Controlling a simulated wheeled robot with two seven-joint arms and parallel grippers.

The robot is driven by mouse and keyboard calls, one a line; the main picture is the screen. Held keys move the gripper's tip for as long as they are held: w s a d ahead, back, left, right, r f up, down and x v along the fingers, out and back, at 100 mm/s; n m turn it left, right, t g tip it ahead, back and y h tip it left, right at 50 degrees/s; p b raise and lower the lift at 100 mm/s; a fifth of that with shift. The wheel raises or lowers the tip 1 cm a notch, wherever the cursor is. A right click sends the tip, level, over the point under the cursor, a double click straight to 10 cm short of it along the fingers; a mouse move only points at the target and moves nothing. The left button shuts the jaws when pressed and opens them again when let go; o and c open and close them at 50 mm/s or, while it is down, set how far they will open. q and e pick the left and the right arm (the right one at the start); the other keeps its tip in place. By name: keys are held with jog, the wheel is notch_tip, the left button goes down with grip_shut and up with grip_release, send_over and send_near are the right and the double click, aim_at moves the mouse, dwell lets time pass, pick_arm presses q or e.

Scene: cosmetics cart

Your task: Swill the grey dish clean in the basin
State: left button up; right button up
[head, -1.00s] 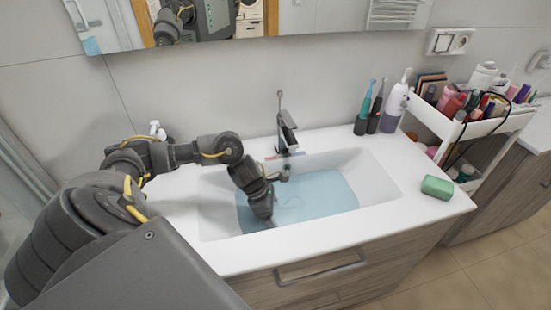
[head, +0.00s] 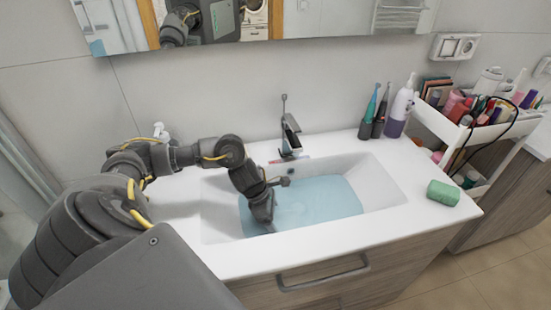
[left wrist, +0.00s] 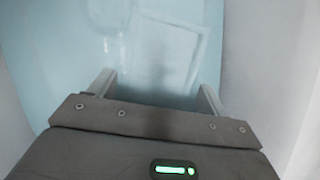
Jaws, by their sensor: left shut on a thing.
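The white basin (head: 385,188) is set in the counter and holds pale blue water (head: 325,200). My left gripper (head: 264,226) points down into the left part of the water, its tips hidden below the surface in the head view. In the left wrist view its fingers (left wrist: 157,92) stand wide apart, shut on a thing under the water. I take this to be the grey dish, but its outline is not clear there; only a dim grey shade shows between the fingers. My right gripper is in neither view.
A black tap (head: 290,135) stands behind the basin. A green soap bar (head: 443,193) lies on the right counter. Toothbrushes (head: 372,113) and a pump bottle (head: 398,110) stand at the back right. A white cart (head: 455,130) full of cosmetics is beyond.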

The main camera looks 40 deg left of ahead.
pick_arm(q)
jog(key=shift+w+d, duration=0.2)
jog(key=shift+s+a+b, duration=0.25)
jog(key=shift+s+b, duration=0.05)
jog(key=shift+b, duration=0.05)
dwell(0.4)
jog(key=shift+w, duration=0.15)
jog(key=shift+w+d, duration=0.2)
jog(key=shift+w, duration=0.05)
dwell(0.3)
jog(key=shift+s+a+b, duration=0.25)
jog(key=shift+s+b, duration=0.1)
jog(key=shift+b, duration=0.15)
jog(key=shift+r, duration=0.15)
notch_tip(320, 180, up, 14)
jog(key=p, duration=0.9)
jog(key=shift+p, duration=0.3)
dwell(0.3)
